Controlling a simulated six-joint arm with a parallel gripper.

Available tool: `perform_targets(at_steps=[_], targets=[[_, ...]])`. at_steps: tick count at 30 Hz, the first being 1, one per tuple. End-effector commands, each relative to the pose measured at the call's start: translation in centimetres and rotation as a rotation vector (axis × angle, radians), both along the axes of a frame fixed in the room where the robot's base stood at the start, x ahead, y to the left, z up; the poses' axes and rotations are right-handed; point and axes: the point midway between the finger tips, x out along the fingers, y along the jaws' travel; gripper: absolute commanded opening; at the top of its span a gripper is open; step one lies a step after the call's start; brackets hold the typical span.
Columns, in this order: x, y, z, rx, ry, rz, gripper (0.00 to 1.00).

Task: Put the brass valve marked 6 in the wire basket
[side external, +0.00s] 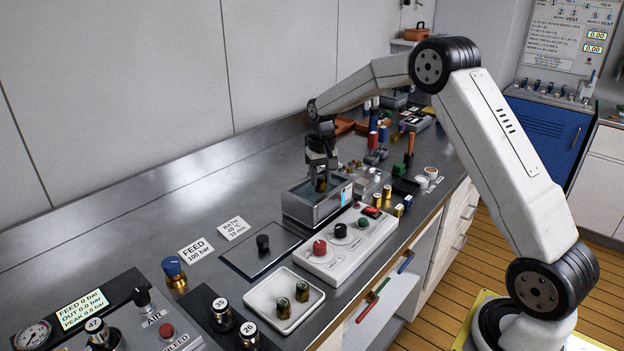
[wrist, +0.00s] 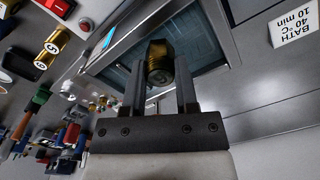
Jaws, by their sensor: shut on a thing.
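My gripper (side external: 321,170) points down into the open top of the steel water bath (side external: 318,218). In the wrist view its two fingers (wrist: 160,95) are closed on a brass valve (wrist: 158,62) with a hexagonal body and darker threaded end. The valve also shows below the fingers in the side view (side external: 321,185), at or just inside the bath's rim. No number is readable on it. I cannot make out a wire basket; the bath's inside is mostly hidden in the side view and dark in the wrist view.
A white tray (side external: 262,314) in front holds two brass-and-green pieces. A control box (side external: 335,262) with knobs stands against the bath's front. Brass cylinders with white number labels (wrist: 58,40) lie beside it.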

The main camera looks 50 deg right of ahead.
Motion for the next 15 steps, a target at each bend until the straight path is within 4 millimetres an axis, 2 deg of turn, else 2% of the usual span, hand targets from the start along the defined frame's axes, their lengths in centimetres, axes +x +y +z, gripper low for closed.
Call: perform_targets(at_steps=[6, 15], targets=[[1.5, -0.4, -1.9, 0.000, 0.000, 0.000, 0.00], [1.9, -0.5, -2.4, 0.000, -0.001, 0.000, 0.00]])
